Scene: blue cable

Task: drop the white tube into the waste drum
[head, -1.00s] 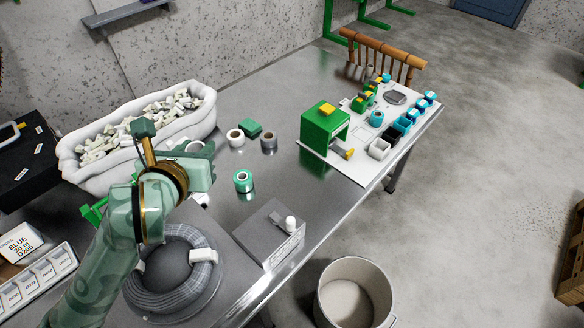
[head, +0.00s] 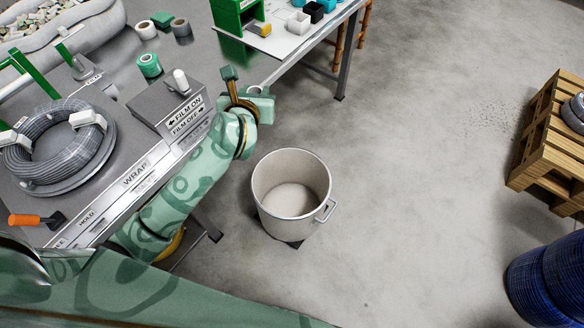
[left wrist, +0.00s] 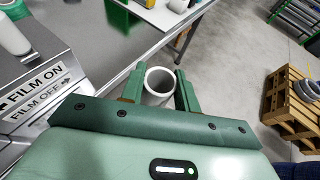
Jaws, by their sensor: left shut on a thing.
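My left gripper (head: 258,92) is shut on the white tube (left wrist: 160,82). The tube's round, open end shows between the two green fingers in the left wrist view, and a bit of its pale rim (head: 256,89) shows in the head view. The gripper is out past the table's edge, above the floor. The waste drum (head: 262,205) is a pale, open-topped bin with a side handle, standing on the floor. In the head view the gripper appears above and left of the drum's mouth, not over it. My right gripper is not in view.
A grey box with film labels (head: 188,118) sits at the table edge by my left arm. A grey cable coil (head: 55,150) lies further left. A wooden pallet (head: 548,150) and a blue coil stack (head: 548,285) stand right. The floor between is clear.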

